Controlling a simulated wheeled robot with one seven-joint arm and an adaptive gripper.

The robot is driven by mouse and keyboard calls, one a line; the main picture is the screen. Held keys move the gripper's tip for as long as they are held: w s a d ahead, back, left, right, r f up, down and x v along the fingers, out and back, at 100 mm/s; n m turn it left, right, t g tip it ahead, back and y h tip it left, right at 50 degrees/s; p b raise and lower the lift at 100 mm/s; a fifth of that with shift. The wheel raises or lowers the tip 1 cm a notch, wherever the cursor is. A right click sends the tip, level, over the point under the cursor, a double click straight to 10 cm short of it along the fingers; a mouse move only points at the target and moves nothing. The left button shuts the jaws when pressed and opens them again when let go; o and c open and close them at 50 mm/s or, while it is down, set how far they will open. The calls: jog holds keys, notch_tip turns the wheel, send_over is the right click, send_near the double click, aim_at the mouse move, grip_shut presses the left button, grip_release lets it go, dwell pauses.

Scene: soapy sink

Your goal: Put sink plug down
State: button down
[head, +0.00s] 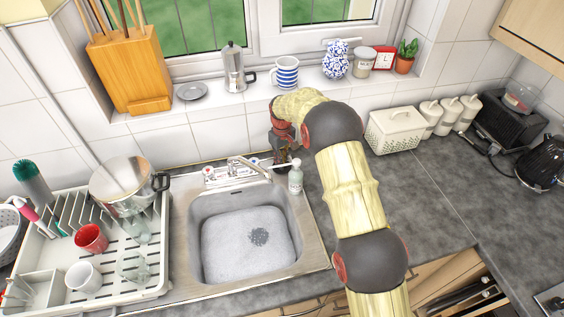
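The sink (190,235) is a metal basin, its floor covered with pale suds. No sink plug can be made out for certain. My gripper (283,157) is behind the sink's back right corner, low over the counter near the tap (246,167) and the soap bottle (296,176). It is small and dark, so I cannot tell its fingers or whether it holds something.
A white dish rack (150,294) with a pot (121,181), a red cup (91,238) and a white mug (83,277) stands left of the sink. The sill above holds a striped mug (286,74). The right counter (430,190) has free room.

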jog(key=shift+f, duration=0.15)
jog(key=c, duration=2)
grip_release()
jog(key=shift+o, duration=0.6)
notch_tip(320, 180, up, 12)
jog(key=shift+r+p, duration=0.25)
jog(key=shift+p, duration=0.1)
